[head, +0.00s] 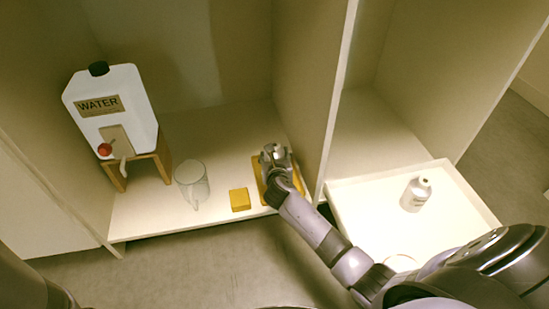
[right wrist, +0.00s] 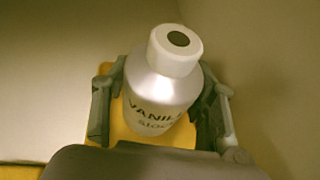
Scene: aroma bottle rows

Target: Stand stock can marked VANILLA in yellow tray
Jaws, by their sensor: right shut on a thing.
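The VANILLA stock can (right wrist: 160,95) is silver with a white neck and a dark hole on top. It stands upright between the fingers of my right gripper (right wrist: 160,110), which is shut on it. Yellow of the tray (right wrist: 108,140) shows below and around the can. Whether the can's base touches the tray cannot be told. My left gripper is not in view.
Right of the divider (head: 338,95), a white tray (head: 455,185) holds another silver bottle (head: 416,194).

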